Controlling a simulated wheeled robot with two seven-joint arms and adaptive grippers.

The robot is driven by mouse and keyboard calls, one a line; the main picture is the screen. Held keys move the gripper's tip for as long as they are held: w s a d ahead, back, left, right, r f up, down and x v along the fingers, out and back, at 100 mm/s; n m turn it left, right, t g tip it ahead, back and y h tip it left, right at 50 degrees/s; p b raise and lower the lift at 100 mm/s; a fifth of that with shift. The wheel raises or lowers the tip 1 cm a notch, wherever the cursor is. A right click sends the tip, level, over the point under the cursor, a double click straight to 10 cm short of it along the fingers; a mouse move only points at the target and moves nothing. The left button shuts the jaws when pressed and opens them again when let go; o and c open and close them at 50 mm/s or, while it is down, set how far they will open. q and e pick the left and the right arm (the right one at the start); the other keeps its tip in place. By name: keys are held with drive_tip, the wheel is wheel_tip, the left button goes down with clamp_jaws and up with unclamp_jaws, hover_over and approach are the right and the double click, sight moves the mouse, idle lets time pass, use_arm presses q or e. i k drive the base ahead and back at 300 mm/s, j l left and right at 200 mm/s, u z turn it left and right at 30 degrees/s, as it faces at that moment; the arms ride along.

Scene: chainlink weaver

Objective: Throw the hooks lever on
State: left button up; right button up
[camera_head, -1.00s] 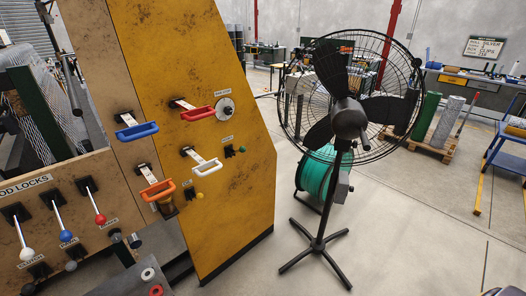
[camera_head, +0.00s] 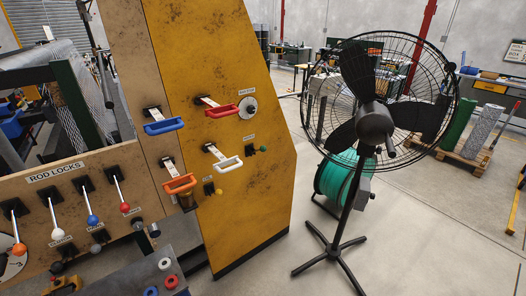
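Several levers with loop handles stick out of the machine's front: a blue one (camera_head: 164,127), a red one (camera_head: 223,111), an orange one (camera_head: 179,184) and a white one (camera_head: 229,164). The small labels near them are too small to read, so I cannot tell which is the hooks lever. The red and white levers are on the yellow panel (camera_head: 255,200). The blue and orange ones are at its left edge. Neither of my grippers shows in the view.
A "ROD LOCKS" panel (camera_head: 40,190) with several ball-knob levers is at the left. A black pedestal fan (camera_head: 374,125) and a green hose reel (camera_head: 333,178) stand right of the machine. Concrete floor (camera_head: 430,240) is clear at the lower right.

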sight(262, 149)
drive_tip(key=i+z, duration=0.2)
drive_tip(key=z, duration=0.15)
drive_tip(key=i+z, duration=0.35)
drive_tip(key=i+j+z, duration=0.1)
drive_tip(key=z, duration=0.25)
